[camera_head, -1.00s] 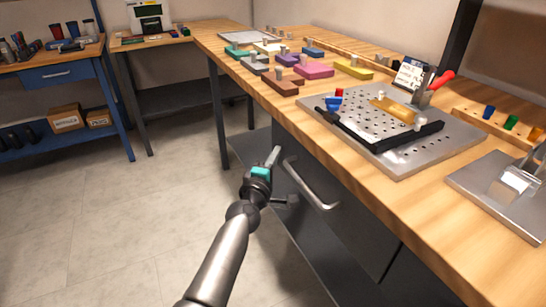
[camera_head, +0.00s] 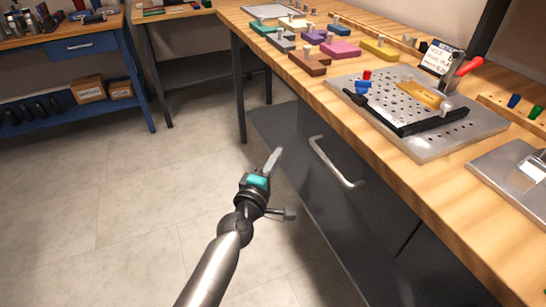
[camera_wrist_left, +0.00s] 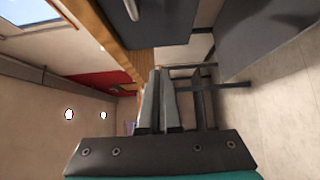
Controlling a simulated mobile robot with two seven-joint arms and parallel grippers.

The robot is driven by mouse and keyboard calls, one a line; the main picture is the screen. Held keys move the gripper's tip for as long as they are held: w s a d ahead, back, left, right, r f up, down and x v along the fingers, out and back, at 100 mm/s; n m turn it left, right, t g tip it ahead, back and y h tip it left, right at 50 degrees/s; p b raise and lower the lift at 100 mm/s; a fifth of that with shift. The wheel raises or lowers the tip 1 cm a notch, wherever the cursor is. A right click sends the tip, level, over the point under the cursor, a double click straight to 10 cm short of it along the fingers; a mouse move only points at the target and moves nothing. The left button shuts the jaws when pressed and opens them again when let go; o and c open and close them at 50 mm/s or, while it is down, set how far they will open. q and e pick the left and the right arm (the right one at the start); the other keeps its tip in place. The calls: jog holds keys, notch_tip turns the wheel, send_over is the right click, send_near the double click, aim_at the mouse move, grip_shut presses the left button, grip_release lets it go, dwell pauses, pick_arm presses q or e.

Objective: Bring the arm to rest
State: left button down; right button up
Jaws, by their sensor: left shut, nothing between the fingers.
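My left gripper (camera_head: 274,160) is in the middle of the head view, in the open space in front of the workbench. It is shut and empty. Its fingers point up and away, left of the grey drawer handle and apart from it. In the left wrist view the two fingers (camera_wrist_left: 159,100) lie side by side, with nothing held. My right gripper is in neither view.
The workbench (camera_head: 400,172) runs along the right, with a metal drawer handle (camera_head: 335,165) on its dark front. On it are a perforated plate (camera_head: 440,145), a yellow block (camera_head: 422,95) and several coloured blocks. A blue bench (camera_head: 75,68) stands far left. The floor (camera_head: 130,210) is clear.

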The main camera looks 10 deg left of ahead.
pick_arm(q)
jog(key=shift+v, duration=0.8)
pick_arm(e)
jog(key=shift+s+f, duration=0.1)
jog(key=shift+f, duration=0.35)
